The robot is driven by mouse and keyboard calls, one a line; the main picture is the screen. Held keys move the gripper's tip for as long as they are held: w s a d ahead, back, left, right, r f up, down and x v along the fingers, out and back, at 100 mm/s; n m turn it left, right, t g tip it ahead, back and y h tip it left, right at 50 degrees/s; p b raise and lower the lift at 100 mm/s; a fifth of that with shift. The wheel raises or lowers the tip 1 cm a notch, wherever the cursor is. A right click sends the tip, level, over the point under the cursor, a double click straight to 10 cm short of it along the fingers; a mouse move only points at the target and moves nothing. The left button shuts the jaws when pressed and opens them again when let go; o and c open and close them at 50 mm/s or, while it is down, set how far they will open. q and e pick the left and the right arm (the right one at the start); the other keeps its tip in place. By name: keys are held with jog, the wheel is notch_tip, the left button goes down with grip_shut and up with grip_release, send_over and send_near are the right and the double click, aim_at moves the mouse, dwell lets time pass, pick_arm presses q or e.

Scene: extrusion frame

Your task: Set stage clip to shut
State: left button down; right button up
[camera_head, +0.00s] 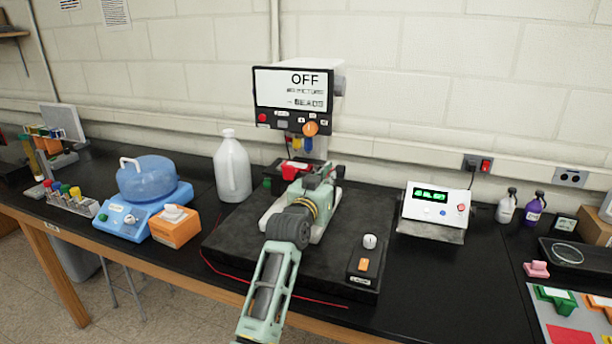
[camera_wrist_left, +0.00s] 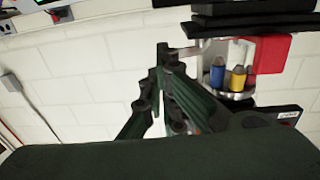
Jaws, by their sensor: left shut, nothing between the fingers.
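A microscope-like instrument has a screen (camera_head: 290,88) reading OFF. Below it hang coloured objectives (camera_head: 307,144), which also show in the left wrist view as blue and yellow objectives (camera_wrist_left: 238,77) beside a red block (camera_wrist_left: 272,53). A red part (camera_head: 294,168) shows at stage height, just behind my gripper. My left gripper (camera_head: 328,174) is in front of the instrument, below the objectives. In the wrist view its dark green fingers (camera_wrist_left: 163,55) are shut and empty. The gripper and arm cover much of the stage, and I cannot make out the stage clip. My right gripper is out of view.
The instrument's dark base (camera_head: 235,248) carries a white knob (camera_head: 370,242) and an orange switch (camera_head: 363,265). A white jug (camera_head: 232,168) and an orange box (camera_head: 175,230) stand left. A display box (camera_head: 436,205) stands right. Some black bench surface is clear between them.

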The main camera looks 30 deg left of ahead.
pick_arm(q)
jog(key=shift+w+d, duration=0.55)
jog(key=shift+w, duration=0.35)
jog(key=shift+d, duration=0.1)
